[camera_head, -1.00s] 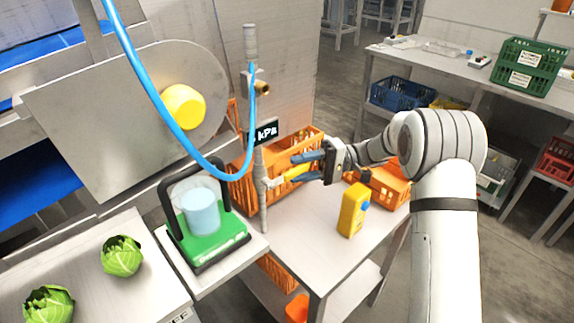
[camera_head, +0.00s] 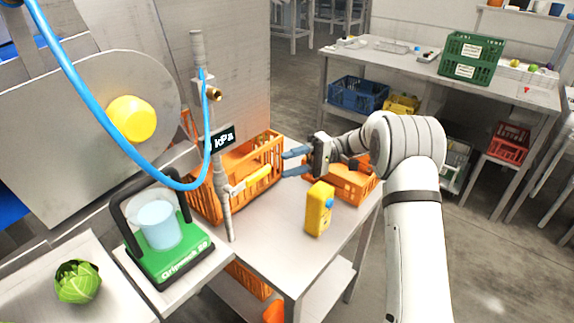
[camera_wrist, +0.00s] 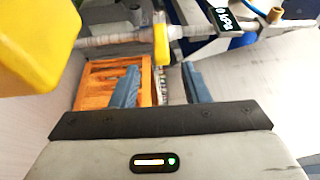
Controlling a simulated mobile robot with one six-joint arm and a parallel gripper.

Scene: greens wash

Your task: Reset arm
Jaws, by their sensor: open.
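My gripper (camera_head: 293,162) is open and empty in the head view, above the steel table beside the orange crate. Its two blue fingers point left toward the pipe with the kPa display (camera_head: 222,139). The wrist view shows the two fingers (camera_wrist: 158,88) apart with nothing between them. A yellow lever (camera_head: 258,180) on the pipe lies left of the fingertips, apart from them in the head view. It also shows in the wrist view (camera_wrist: 161,45), beyond the fingers.
A tall orange crate (camera_head: 205,196) and a low orange crate (camera_head: 350,186) stand on the table with a yellow box-shaped device (camera_head: 318,210). A green-based machine with a beaker (camera_head: 170,262) and a cabbage (camera_head: 77,281) are at left. Bare tabletop (camera_head: 270,235) lies in front.

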